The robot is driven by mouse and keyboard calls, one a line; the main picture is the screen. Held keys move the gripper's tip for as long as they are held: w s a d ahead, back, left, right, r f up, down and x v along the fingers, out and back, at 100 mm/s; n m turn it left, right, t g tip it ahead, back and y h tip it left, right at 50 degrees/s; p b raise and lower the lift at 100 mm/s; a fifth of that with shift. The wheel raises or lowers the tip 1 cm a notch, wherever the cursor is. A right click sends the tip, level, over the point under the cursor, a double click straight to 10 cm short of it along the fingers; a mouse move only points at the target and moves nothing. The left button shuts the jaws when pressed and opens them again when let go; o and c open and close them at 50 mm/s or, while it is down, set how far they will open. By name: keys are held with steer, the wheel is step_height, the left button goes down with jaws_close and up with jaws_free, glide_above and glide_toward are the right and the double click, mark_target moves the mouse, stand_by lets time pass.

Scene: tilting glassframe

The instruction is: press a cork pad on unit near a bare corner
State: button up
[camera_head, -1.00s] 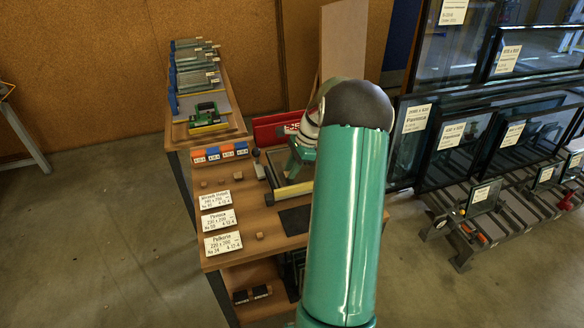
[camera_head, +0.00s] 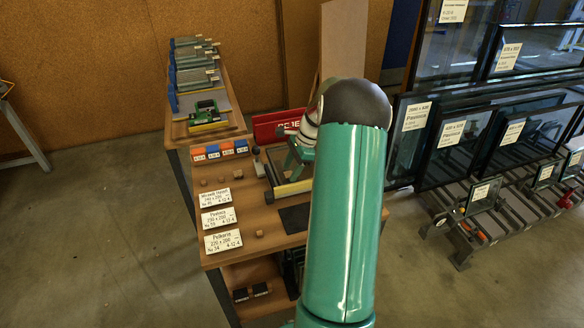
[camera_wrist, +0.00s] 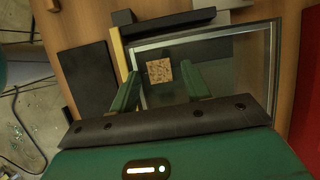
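The glass unit (camera_wrist: 232,48) with a grey frame lies on the bench in the wrist view. In the head view only part of it shows, behind my arm. A speckled cork pad (camera_wrist: 159,71) lies on the unit near one corner, at the upper left in the wrist view. My gripper (camera_wrist: 161,69) is open, with one green finger on each side of the pad and visible gaps between. I cannot tell the height of the fingertips above the glass. In the head view my gripper (camera_head: 301,150) is over the unit, partly hidden by my arm.
Small cork-coloured blocks (camera_head: 259,233) and white label cards (camera_head: 222,241) lie on the bench's left side. A red reject bin (camera_head: 272,126) stands behind. A dark mat (camera_wrist: 85,76) lies beside the unit. Framed glass panes (camera_head: 450,140) stand on racks at right.

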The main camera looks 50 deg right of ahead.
steer(key=v, duration=1.4)
steer(key=shift+w+f, duration=0.1)
steer(key=shift+a, duration=0.1)
steer(key=c, duration=0.4)
steer(key=shift+w+a+f+n+g+h, duration=0.5)
steer(key=shift+a+f+n+g, duration=0.1)
steer(key=shift+a+f+n, duration=0.2)
jaws_close()
steer(key=shift+w+a+f+n+g+h, duration=0.25)
steer(key=shift+w+a+f+n+h, duration=0.3)
steer(key=shift+f, duration=1)
steer(key=shift+w+a+f+n+g+h, duration=0.3)
steer(key=shift+a+f+n, duration=0.45)
steer(key=shift+f, duration=0.75)
steer(key=shift+w+a+f+n+g+h, duration=0.15)
steer(key=shift+w+a+f+n+h, duration=0.4)
steer(key=shift+f, duration=1)
steer(key=shift+s+d, duration=0.1)
steer(key=shift+s, duration=0.05)
